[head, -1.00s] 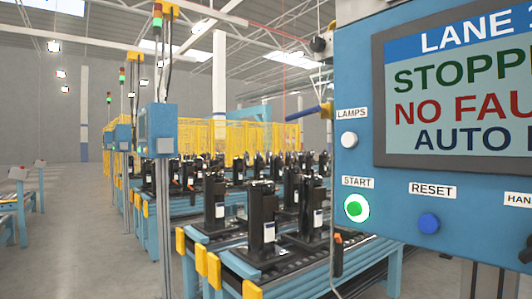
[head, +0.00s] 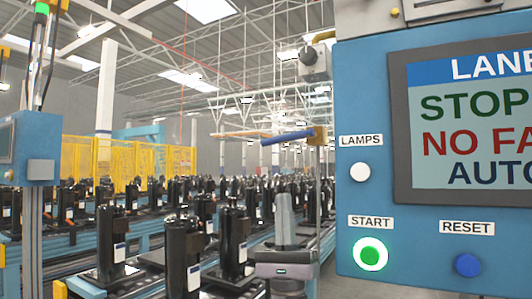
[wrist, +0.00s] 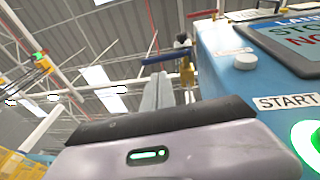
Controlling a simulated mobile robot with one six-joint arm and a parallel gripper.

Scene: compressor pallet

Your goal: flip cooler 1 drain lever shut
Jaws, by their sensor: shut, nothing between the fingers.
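A blue lever (head: 287,137) sticks out to the left, nearly level and tipped slightly down, from a brass valve body (head: 318,136) on a thin upright pipe left of the blue panel. No label shows on it, so I cannot tell if it is the cooler 1 drain lever. In the wrist view the blue lever (wrist: 166,57) and brass body (wrist: 187,71) show beyond the fingertips. My gripper (head: 283,198) is shut and empty, pointing up, below the lever in the picture. Its fingers (wrist: 158,80) appear apart from the lever; the depth gap is unclear.
The blue control panel (head: 370,215) with a screen (head: 470,120), green-lit START button (head: 370,254) and blue RESET button (head: 467,265) stands close on the right. A grey box (head: 315,64) with a black knob sits above the valve. Black compressors (head: 183,255) on conveyors fill the left.

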